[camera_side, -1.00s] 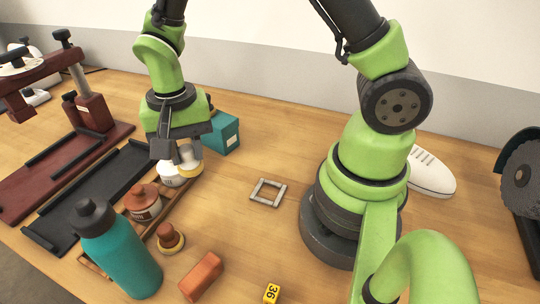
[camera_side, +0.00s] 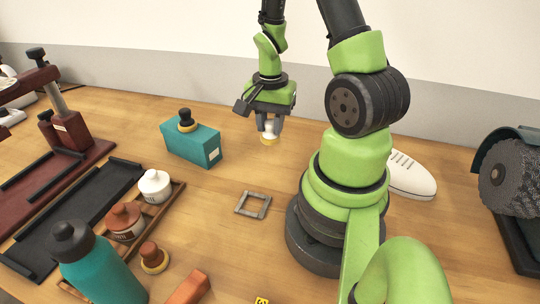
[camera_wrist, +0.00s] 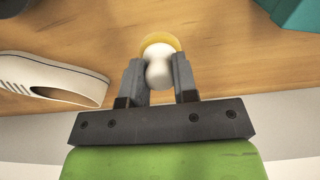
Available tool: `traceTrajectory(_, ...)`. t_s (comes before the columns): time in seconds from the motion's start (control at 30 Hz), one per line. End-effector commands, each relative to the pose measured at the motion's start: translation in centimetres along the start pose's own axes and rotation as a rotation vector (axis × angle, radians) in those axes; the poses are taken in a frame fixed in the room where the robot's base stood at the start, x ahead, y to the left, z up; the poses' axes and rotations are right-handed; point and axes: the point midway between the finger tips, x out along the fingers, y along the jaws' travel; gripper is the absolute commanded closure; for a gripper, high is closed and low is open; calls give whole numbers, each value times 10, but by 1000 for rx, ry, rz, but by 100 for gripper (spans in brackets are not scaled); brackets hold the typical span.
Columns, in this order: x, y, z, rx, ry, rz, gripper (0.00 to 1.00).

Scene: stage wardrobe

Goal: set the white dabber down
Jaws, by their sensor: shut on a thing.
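My gripper (camera_side: 268,123) is shut on the white dabber (camera_side: 269,131), which has a rounded white handle and a yellowish round pad. The dabber hangs pad down behind the square grey frame, over the far part of the table. I cannot tell how high the pad is above the wood. In the wrist view the dabber (camera_wrist: 159,68) sits between the two fingers of my gripper (camera_wrist: 158,80), with bare wood around its pad. The square grey frame (camera_side: 240,208) lies flat and empty on the table, nearer the side camera.
A teal box (camera_side: 178,146) bears a black dabber (camera_side: 185,116). A white shoe (camera_side: 411,178) lies right. Wood between box and frame is clear.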

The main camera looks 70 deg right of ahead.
Motion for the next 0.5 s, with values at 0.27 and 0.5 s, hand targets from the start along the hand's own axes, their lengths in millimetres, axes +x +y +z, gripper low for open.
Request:
traceTrajectory(0.27,35,-1,1,-1,-3,1,100)
traceTrajectory(0.5,62,0,1,-2,-3,5,100)
